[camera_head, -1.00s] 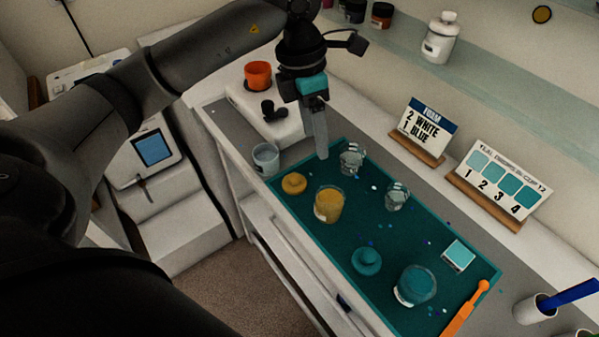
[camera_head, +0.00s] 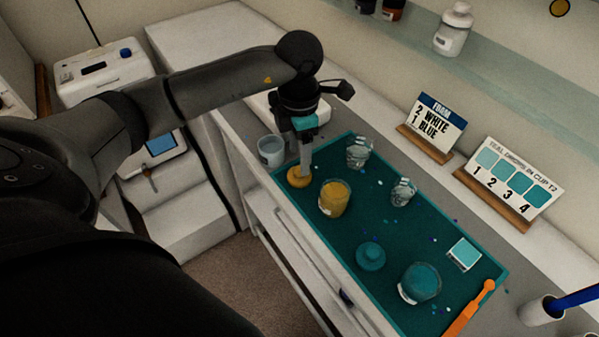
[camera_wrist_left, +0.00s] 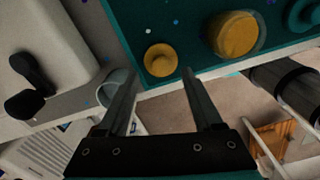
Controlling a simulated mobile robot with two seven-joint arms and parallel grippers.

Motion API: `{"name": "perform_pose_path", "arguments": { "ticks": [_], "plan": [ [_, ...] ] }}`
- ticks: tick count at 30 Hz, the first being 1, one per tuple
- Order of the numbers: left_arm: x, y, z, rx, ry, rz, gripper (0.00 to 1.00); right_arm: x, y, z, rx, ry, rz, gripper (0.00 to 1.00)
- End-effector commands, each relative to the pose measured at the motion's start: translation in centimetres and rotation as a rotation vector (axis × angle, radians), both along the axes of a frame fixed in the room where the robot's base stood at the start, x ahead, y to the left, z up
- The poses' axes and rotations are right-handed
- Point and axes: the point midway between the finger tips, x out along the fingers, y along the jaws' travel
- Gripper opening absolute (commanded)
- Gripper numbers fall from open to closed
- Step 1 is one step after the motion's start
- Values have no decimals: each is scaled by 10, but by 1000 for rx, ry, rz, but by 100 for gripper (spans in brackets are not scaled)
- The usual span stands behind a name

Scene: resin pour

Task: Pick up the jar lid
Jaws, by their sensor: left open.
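A yellow jar lid with a raised knob (camera_head: 297,177) lies at the near left corner of the teal mat (camera_head: 378,212). It also shows in the left wrist view (camera_wrist_left: 159,60), just beyond the fingertips and between their lines. My left gripper (camera_head: 305,174) points down at this lid, open and empty; its fingers overlap the lid's far edge in the head view. Whether they touch it I cannot tell. A second lid, teal (camera_head: 370,256), lies nearer the front of the mat. The yellow jar (camera_head: 334,198) and the teal jar (camera_head: 420,283) stand open on the mat.
A grey cup (camera_head: 271,151) stands close left of the yellow lid. Two clear cups (camera_head: 359,151) (camera_head: 403,191) stand farther back on the mat. An orange tool (camera_head: 470,308) lies at the right edge, and two sign cards stand behind.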

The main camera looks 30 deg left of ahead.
Motion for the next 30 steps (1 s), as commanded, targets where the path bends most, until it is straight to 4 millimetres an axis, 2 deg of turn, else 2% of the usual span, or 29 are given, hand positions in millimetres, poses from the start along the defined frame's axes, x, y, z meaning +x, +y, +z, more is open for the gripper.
{"name": "perform_pose_path", "arguments": {
  "ticks": [1, 6, 9, 16, 30],
  "plan": [
    [-2, -1, -10, -2, 6, 1, 68, 0, 0, 0, 0, 0, 0, 50],
    [-2, 0, -34, -1, 3, 1, 68, 0, 0, -2, 0, 0, -1, 50],
    [-2, -1, -40, -1, 2, 0, 68, 0, 0, -2, 0, 0, -1, 50],
    [-2, -1, -40, 0, 1, 0, 66, 0, 0, -2, 0, -1, -1, 50],
    [-2, 0, -40, 0, 1, 0, 14, 0, 0, -2, 0, -1, 0, 50]
  ]
}}
